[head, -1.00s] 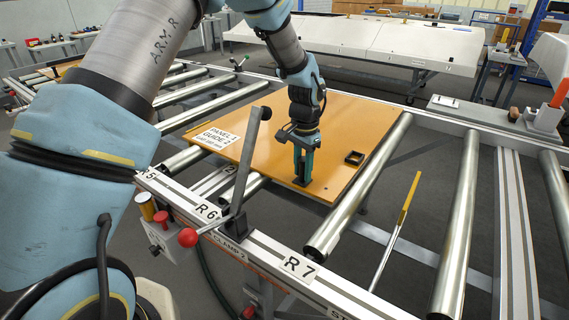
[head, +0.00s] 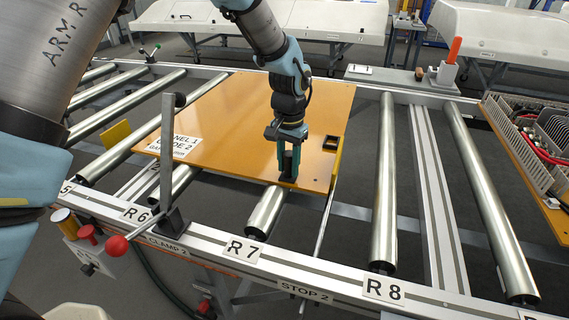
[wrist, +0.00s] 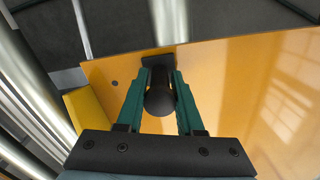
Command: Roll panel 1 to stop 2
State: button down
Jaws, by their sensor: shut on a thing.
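Panel 1 (head: 235,110) is a flat orange board lying on the rollers, with a white label at its front left. It covers most of the R7 roller. My gripper (head: 288,172) is shut on a dark upright knob (wrist: 160,98) near the panel's front right corner. The stop 2 label (head: 305,291) is on the front rail. Above it, a thin rod carries a yellow plate (head: 337,160) beside the panel's right edge. This yellow plate also shows in the wrist view (wrist: 85,112), close against the panel edge; I cannot tell whether they touch.
The clamp 2 lever (head: 168,150) with a red ball stands at the front rail, left of my gripper. The R8 roller (head: 385,190) to the right is bare. A panel with wiring ducts (head: 550,150) lies at the far right.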

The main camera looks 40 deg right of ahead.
jog(key=shift+s+d, duration=0.2)
jog(key=shift+s, duration=0.2)
jog(key=c, duration=0.9)
grip_release()
jog(key=shift+o, duration=1)
jog(key=shift+w, duration=0.1)
notch_tip(320, 180, up, 11)
jog(key=shift+f+b, duration=0.1)
jog(key=shift+b, duration=0.6)
